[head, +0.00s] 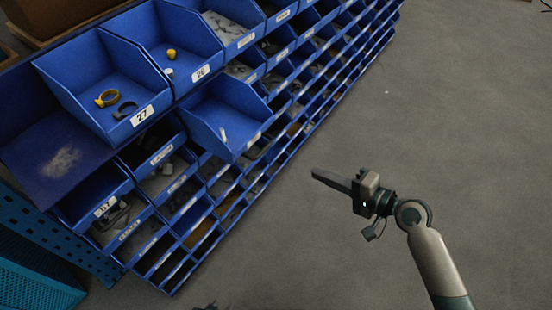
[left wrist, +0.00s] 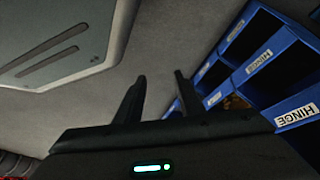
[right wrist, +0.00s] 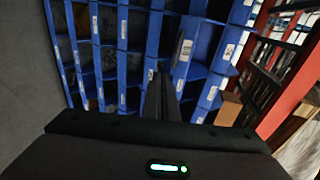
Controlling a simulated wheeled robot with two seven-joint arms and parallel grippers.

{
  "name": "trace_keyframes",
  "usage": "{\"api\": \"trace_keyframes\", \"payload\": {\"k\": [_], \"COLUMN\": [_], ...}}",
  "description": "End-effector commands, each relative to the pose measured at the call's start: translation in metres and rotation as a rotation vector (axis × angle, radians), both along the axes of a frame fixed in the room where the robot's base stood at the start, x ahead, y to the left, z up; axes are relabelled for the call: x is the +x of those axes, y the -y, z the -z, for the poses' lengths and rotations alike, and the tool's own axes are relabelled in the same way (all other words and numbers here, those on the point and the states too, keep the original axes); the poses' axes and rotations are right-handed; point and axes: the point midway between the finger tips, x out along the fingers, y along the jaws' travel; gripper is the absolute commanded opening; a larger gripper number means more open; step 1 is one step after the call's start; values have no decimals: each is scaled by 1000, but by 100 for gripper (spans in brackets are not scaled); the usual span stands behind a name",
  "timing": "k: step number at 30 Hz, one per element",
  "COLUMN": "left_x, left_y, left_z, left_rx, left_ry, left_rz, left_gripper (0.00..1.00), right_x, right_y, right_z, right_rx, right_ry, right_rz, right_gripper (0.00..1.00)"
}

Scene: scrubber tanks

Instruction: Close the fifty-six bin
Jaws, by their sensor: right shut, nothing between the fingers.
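One blue bin (head: 225,118) stands pulled out of the rack, below the bin labelled 26; its own label is too small to read, so I cannot confirm it is fifty-six. A small light item lies in it. My right gripper (head: 330,180) is shut and empty, over the floor right of the rack and apart from the pulled-out bin. In the right wrist view its fingers (right wrist: 168,85) are together, pointing at the rack. My left gripper (left wrist: 160,78) is open and empty in the left wrist view, with rack bins to its right.
The blue rack (head: 200,230) holds several rows of bins. Bins 27 (head: 100,90) and 26 (head: 175,45) are in the top row, and bin 57 (head: 92,195) is lower left. Grey floor (head: 450,90) right of the rack is open. A red frame (right wrist: 288,75) shows in the right wrist view.

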Motion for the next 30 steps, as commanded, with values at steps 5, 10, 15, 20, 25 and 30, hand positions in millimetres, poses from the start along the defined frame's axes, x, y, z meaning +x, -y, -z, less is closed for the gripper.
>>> {"api": "trace_keyframes", "payload": {"k": [5, 10, 15, 20, 25, 30], "left_x": [7, 8, 8, 8, 10, 12], "left_y": [3, 3, 3, 3, 5, 8], "left_z": [-2, -3, -3, -4, -6, -11], "left_rx": [-5, -5, -5, -7, -11, -17], "left_ry": [17, 17, 17, 21, 36, 60], "left_rz": [-1, -1, -1, 0, 2, 6], "left_gripper": [35, 35, 35, 35, 35, 35], "right_x": [-11, -11, -11, -9, -1, 13], "right_y": [-11, -12, -12, -15, -25, -44], "right_z": [-29, -32, -31, -31, -29, -25], "right_rx": [55, 59, 59, 59, 61, 61], "right_ry": [13, 13, 13, 13, 14, 14], "right_rz": [-46, -49, -48, -48, -47, -47], "right_gripper": [0, 0, 0, 0, 0, 0]}}
